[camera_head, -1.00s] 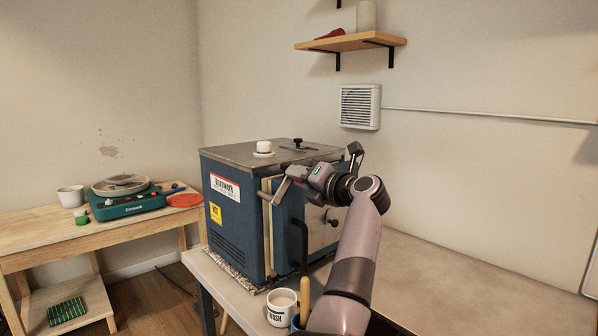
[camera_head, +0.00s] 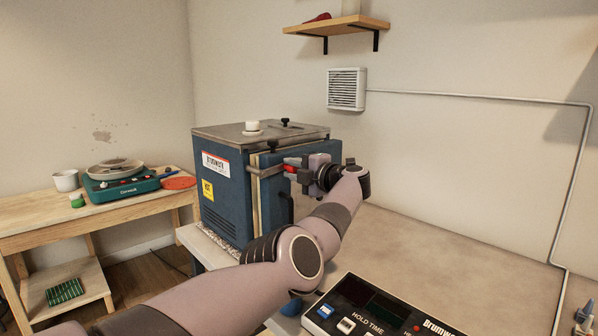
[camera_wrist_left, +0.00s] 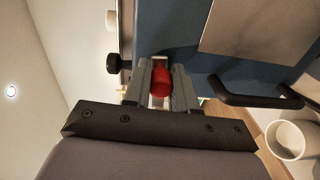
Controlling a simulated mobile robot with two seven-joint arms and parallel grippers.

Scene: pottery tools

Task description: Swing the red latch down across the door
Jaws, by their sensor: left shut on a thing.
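The blue kiln (camera_head: 222,175) stands on the table, with its door (camera_head: 272,200) on the right side of the body. A pale strip shows between body and door. The latch is a grey bar (camera_head: 268,172) with a red handle (camera_head: 290,168). The bar runs nearly level from the body's edge over the door side. My left gripper (camera_head: 303,171) is shut on the red handle. In the left wrist view the red handle (camera_wrist_left: 161,82) sits between the two fingers (camera_wrist_left: 161,90). My left arm hides part of the door. My right gripper is not in view.
A black door handle (camera_wrist_left: 255,97) and a white mug (camera_wrist_left: 286,140) show in the left wrist view. A control box (camera_head: 375,308) lies at the front. A side bench (camera_head: 100,215) stands at left. The table right of the kiln is clear.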

